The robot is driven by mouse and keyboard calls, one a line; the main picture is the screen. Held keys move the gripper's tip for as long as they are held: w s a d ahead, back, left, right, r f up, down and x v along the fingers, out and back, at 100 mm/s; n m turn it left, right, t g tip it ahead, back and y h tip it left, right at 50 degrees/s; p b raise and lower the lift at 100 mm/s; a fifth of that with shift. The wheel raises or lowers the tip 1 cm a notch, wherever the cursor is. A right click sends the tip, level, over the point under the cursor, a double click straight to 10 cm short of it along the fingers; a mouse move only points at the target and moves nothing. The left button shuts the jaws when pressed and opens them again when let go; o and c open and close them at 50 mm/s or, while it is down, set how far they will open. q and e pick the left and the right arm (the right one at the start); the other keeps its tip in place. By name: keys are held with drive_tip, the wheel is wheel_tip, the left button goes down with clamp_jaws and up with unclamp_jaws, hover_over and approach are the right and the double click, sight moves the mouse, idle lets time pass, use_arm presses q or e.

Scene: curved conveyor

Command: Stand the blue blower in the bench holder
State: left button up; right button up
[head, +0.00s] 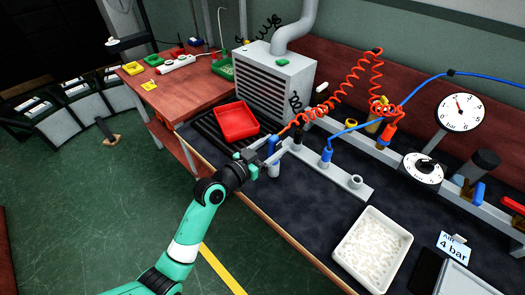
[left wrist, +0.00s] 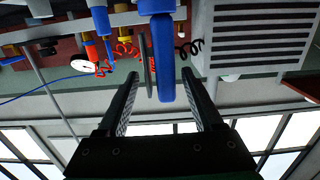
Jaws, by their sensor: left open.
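A blue blower (head: 273,155) stands roughly upright at the left end of the grey bench holder (head: 343,178). I cannot tell whether it sits in a socket there. My left gripper (head: 263,159) is beside it, jaws open. In the left wrist view the blue body (left wrist: 164,70) lies between the two open fingers of my left gripper (left wrist: 160,76), with visible gaps on both sides. A blue fitting with a blue hose (head: 326,157) stands in the middle of the holder, and the round socket at its right end (head: 356,181) looks empty. My right gripper is not in view.
A red tray (head: 236,121) lies on black rollers behind my left gripper. A grey vented box (head: 273,82) stands behind it. A red coiled hose (head: 340,92) hangs over the bench. A white tray of pale pieces (head: 372,250) is front right. Dark mat between is clear.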

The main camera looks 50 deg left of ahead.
use_arm(q)
drive_tip(key=s+p, duration=0.2)
drive_tip(key=s, duration=0.8)
drive_tip(key=shift+s+d+r, duration=0.3)
drive_tip(key=shift+d+r, duration=0.1)
